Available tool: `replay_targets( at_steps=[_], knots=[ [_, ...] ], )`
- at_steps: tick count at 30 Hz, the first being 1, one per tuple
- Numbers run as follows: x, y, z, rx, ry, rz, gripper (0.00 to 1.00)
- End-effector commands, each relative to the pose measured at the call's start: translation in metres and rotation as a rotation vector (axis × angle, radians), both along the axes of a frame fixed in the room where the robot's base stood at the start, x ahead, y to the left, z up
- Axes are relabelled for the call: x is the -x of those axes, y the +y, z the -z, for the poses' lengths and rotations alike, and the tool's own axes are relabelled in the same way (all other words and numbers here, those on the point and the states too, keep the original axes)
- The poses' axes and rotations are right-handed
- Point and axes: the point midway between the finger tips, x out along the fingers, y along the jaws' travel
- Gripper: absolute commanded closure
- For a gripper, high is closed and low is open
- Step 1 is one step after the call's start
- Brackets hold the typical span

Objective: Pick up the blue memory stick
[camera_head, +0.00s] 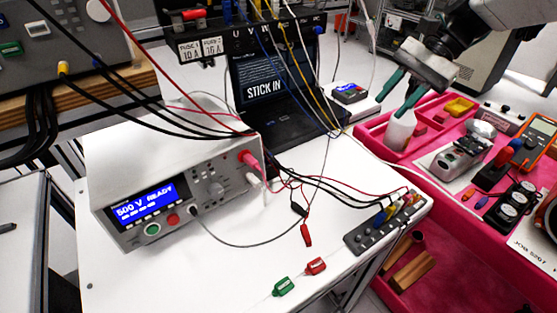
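My gripper (389,107) hangs at the upper right, its two green fingers apart with nothing visible between them. Its right fingertip overlaps the top of a white bottle (400,130) in the picture; I cannot tell whether they touch. A small blue piece (483,202) lies in the pink tray at the right, below and right of my gripper; it is too small to tell whether it is the blue memory stick. No other thing shows clearly as the stick. A laptop (265,80) at the back displays "STICK IN"; its ports are not visible.
The pink tray (385,180) holds an orange multimeter (532,150), a yellow block (459,107) and several other parts. A white tester (175,185) reading "500 V READY" stands on the white table (215,285). Cables hang across the middle. The table's front is mostly clear.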

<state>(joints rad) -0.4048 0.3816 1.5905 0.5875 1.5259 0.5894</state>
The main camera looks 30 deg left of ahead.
Motion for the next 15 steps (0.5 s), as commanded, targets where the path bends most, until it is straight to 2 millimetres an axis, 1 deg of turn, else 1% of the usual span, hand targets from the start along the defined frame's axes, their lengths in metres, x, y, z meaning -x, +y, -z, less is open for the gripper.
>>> replay_targets(
  at_steps=[1,2,3,5,6,9,12,15],
  knots=[
    [-0.009,0.027,0.018,-0.003,0.051,0.001,0.65],
    [-0.013,0.041,0.026,-0.004,0.082,0.005,0.65],
    [-0.018,0.061,0.037,-0.007,0.122,0.009,0.65],
    [-0.022,0.090,0.056,-0.007,0.183,0.015,0.65],
    [-0.024,0.108,0.070,-0.007,0.222,0.019,0.65],
    [-0.025,0.150,0.102,-0.001,0.314,0.024,0.65],
    [-0.021,0.182,0.130,0.005,0.389,0.027,0.65],
    [-0.016,0.204,0.151,0.014,0.443,0.028,0.65]
  ],
)
